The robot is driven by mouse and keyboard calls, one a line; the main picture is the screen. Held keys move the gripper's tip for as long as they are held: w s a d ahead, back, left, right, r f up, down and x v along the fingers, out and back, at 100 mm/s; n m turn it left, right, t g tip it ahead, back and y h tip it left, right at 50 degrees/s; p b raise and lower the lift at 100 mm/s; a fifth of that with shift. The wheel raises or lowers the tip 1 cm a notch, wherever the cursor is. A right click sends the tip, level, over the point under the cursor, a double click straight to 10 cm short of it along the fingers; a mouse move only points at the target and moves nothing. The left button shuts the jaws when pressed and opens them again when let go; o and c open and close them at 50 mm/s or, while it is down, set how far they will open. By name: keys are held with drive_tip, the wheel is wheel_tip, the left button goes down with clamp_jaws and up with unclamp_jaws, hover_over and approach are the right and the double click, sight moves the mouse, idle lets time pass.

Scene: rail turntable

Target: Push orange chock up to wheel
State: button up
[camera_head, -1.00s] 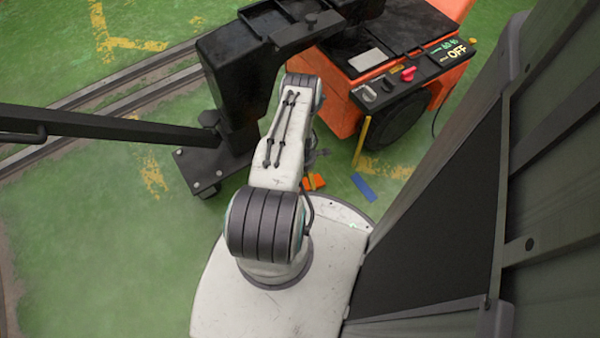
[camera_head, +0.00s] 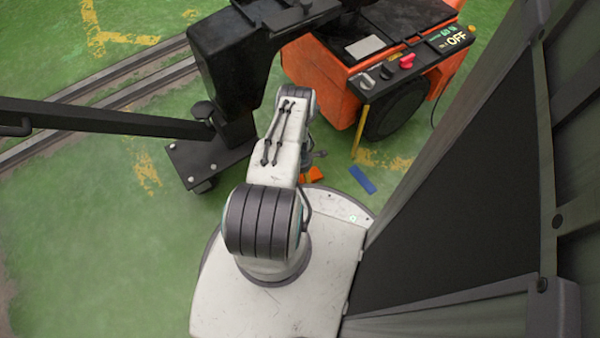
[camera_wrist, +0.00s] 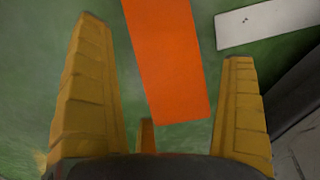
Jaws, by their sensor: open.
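The orange chock (camera_head: 316,174) lies on the green floor just ahead of my base, partly hidden by my arm in the head view. In the wrist view the chock (camera_wrist: 165,60) shows as a long flat orange face between my two yellow fingers. My gripper (camera_wrist: 165,42) is open, with visible gaps between the chock and both fingers. In the head view the gripper is mostly hidden behind my arm. The dark wheel (camera_head: 396,108) is under the orange cart (camera_head: 325,85), beyond the chock and to its right. Floor shows between chock and wheel.
A blue bar (camera_head: 362,180) lies on the floor right of the chock. A thin yellow post (camera_head: 359,130) stands beside the wheel. A black frame foot (camera_head: 210,163) stands at left, and a dark panel (camera_head: 470,190) rises at right. The wrist view shows a pale bar (camera_wrist: 268,22).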

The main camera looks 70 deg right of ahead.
drive_tip(key=shift+f, duration=0.2)
drive_tip(key=shift+c, duration=0.2)
drive_tip(key=c, duration=1.2)
